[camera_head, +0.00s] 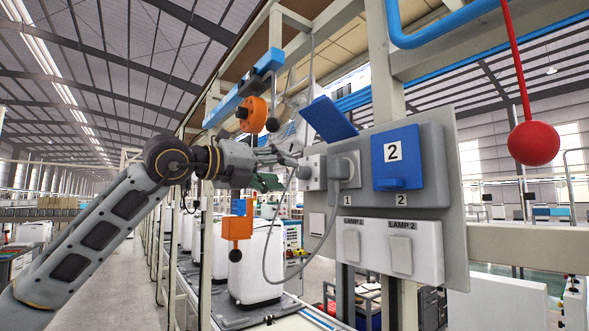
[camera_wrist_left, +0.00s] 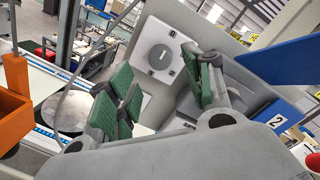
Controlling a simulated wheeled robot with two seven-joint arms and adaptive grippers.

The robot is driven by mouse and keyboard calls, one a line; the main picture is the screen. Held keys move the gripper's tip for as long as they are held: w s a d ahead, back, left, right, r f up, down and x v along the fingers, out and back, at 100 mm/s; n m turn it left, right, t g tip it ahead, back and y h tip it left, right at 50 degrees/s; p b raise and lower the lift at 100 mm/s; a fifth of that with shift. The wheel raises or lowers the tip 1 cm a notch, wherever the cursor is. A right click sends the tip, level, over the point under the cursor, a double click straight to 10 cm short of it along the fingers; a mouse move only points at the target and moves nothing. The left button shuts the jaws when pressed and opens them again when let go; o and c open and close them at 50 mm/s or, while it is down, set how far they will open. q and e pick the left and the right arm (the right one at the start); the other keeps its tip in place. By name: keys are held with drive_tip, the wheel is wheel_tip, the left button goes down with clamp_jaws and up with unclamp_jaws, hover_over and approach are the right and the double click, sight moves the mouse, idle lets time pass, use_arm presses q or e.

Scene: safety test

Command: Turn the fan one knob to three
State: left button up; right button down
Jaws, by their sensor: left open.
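A pale square plate with a round grey dial, apparently the fan one knob (camera_wrist_left: 158,58), shows between my finger pads in the left wrist view. A small mark sits on the dial, but I cannot read its setting. In the head view, the knob's plate (camera_head: 312,172) is at the left edge of the grey panel, seen nearly edge-on. My left gripper (camera_head: 277,170) is open just left of it, facing the panel. Its green pads (camera_wrist_left: 160,88) are apart and empty in the wrist view; contact with the knob is not visible. My right gripper is not in view.
The panel (camera_head: 456,250) carries a plugged grey cable (camera_head: 268,255) under a raised blue lid (camera_head: 327,119), a shut blue cover (camera_head: 396,158) marked 2, and lamp switches (camera_head: 400,254). A red ball (camera_head: 533,143) hangs at right. White containers (camera_head: 257,265) stand below my gripper.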

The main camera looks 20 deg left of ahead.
sight(299, 173)
use_arm(q)
drive_tip(key=p+x, duration=0.1)
drive_tip(key=x, duration=0.2)
drive_tip(key=shift+w+d, duration=0.1)
drive_tip(key=shift+w, duration=0.05)
drive_tip(key=shift+w+d, duration=0.35)
drive_tip(key=shift+w, duration=0.2)
drive_tip(key=shift+w+d, duration=0.1)
drive_tip(key=shift+w, duration=0.05)
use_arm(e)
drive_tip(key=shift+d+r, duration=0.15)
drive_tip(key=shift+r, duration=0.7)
use_arm(q)
drive_tip(key=c, duration=0.9)
drive_tip(key=shift+c, duration=0.8)
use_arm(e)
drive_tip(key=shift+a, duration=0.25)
